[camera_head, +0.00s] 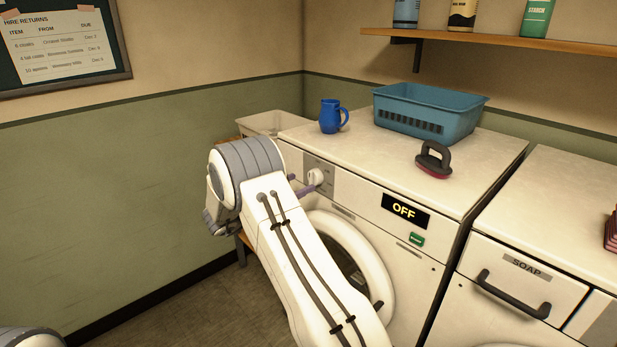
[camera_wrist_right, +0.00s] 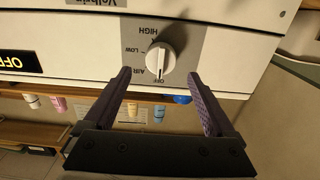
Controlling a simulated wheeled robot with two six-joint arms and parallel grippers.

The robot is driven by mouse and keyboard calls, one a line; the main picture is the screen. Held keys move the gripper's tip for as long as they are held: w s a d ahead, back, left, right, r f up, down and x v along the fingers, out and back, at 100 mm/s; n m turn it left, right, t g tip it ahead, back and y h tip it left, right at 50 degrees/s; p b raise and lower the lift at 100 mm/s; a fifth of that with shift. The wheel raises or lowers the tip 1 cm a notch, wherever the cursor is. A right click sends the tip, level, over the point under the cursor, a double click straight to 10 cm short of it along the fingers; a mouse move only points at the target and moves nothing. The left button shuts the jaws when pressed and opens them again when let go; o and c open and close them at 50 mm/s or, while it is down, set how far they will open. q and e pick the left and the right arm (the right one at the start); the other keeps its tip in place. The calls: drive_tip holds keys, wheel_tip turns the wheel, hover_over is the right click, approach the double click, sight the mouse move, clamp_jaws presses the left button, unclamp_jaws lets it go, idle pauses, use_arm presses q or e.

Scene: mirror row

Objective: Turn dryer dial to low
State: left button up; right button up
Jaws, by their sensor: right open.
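The dryer (camera_head: 365,240) has a white round dial (camera_head: 316,176) on a grey panel at the left of its front. The right wrist view shows the dial (camera_wrist_right: 160,60) upside down, with the labels OFF, AIR, LOW and HIGH around it. Its pointer mark appears to be at OFF. My right gripper (camera_head: 308,187) is close in front of the dial, partly hidden by my forearm. In the right wrist view its purple fingers are apart, one to each side of the dial, holding nothing. My left gripper is out of view.
A blue jug (camera_head: 330,116), a blue basket (camera_head: 428,112) and a black-handled brush (camera_head: 433,160) stand on the dryer's top. A green button (camera_head: 417,239) is below the display. A drawer marked SOAP (camera_head: 524,275) is to the right. A shelf (camera_head: 500,42) hangs above.

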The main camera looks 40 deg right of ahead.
sight(311, 181)
drive_tip(key=shift+w+d, duration=0.2)
drive_tip(key=shift+d, duration=2.15)
drive_tip(key=shift+c, duration=0.3)
drive_tip(key=c, duration=1.3)
drive_tip(key=shift+f+m+b, duration=0.15)
drive_tip(key=shift+m+b, duration=0.75)
drive_tip(key=m+b, duration=0.8)
drive_tip(key=shift+s+f+b, duration=0.2)
drive_tip(key=shift+b, duration=0.2)
drive_tip(key=m+b, duration=0.7)
drive_tip(key=b, duration=0.2)
drive_tip(key=shift+f+m+b, duration=0.15)
drive_tip(key=shift+m+b, duration=1.35)
drive_tip(key=shift+b, duration=0.1)
